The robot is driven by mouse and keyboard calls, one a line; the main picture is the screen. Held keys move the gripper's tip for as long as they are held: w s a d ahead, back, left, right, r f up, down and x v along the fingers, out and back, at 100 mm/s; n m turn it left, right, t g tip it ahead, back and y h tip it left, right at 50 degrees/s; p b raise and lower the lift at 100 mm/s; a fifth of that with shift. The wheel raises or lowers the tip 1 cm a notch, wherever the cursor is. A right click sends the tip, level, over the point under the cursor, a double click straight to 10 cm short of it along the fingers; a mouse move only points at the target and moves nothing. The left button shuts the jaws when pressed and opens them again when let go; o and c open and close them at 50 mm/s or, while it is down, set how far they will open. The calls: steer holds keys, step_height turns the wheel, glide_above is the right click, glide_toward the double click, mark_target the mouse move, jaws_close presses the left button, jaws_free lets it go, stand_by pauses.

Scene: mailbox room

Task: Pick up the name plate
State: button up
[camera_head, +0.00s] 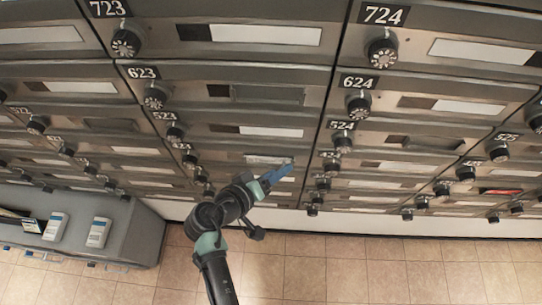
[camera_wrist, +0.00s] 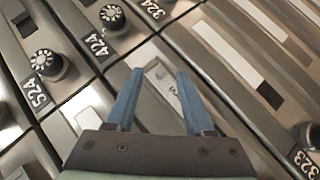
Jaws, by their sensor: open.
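A small pale plate with dark marks (camera_wrist: 171,91), likely the name plate, shows between my fingers in the wrist view against a grey mailbox door. My gripper (camera_wrist: 160,72) is open, with its two blue fingers on either side of the plate; I cannot tell whether they touch it. In the head view my gripper (camera_head: 284,168) reaches up to the lower middle of the mailbox wall, near a pale strip (camera_head: 262,159). The plate's lower part is hidden by my gripper's body in the wrist view.
Mailbox doors with knobs (camera_wrist: 45,64) and white label strips (camera_wrist: 228,50) surround my gripper. In the head view, a grey counter (camera_head: 140,235) with two handheld devices (camera_head: 98,232) stands at the lower left. The tiled floor (camera_head: 400,270) is clear at right.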

steer(key=shift+w+d+f, duration=0.3)
steer(key=shift+w+f, duration=0.05)
steer(key=shift+w, duration=0.1)
jaws_close()
steer(key=shift+r, duration=0.1)
